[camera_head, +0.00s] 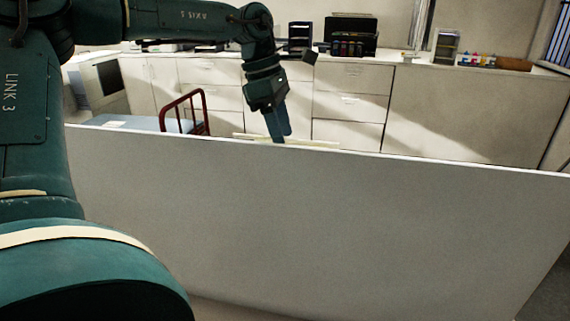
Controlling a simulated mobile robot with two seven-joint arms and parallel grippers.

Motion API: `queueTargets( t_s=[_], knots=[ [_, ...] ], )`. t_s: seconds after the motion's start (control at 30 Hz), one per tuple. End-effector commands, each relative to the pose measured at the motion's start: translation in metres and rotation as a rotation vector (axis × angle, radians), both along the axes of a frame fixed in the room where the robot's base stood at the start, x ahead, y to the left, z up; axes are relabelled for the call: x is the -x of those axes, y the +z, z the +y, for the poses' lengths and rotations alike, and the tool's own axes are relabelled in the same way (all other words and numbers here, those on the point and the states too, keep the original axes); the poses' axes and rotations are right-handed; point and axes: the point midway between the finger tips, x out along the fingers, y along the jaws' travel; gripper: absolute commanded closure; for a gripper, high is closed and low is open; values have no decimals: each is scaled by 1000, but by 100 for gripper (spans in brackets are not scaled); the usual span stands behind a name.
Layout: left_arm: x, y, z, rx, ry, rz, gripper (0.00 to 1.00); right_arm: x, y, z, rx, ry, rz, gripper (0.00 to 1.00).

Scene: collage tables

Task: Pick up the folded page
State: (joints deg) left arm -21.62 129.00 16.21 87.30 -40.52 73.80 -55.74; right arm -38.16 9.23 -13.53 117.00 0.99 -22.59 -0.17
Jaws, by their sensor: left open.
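A thin cream, flat thing, which looks like the folded page (315,143), shows just above the top edge of the pale panel in the middle of the view. Its lower part is hidden by the panel. My left gripper (279,138) points down over it, with its fingertips at or very near it. I cannot tell whether they touch. The gripper's fingers are open but seen nearly side-on, and nothing shows held in them. My right gripper is not in view.
A large pale panel (300,220) fills the foreground. White drawer cabinets (350,85) line the back, with a black machine (350,35) and a wooden box (514,64) on top.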

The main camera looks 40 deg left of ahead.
Motion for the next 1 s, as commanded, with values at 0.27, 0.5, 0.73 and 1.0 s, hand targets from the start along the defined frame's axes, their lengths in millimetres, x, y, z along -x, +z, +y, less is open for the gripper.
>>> queueTargets(
  t_s=[0.27, 0.5, 0.73, 1.0],
  knots=[
    [-1, -11, -2, 0, 1, -1, 54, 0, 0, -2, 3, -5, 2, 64],
    [-1, -11, -2, 0, 1, -1, 68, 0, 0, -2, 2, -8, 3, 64],
    [-1, -10, -2, 0, 0, -1, 87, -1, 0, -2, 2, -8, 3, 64],
    [-1, -10, -2, 0, 0, -1, 100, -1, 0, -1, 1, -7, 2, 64]
  ],
)
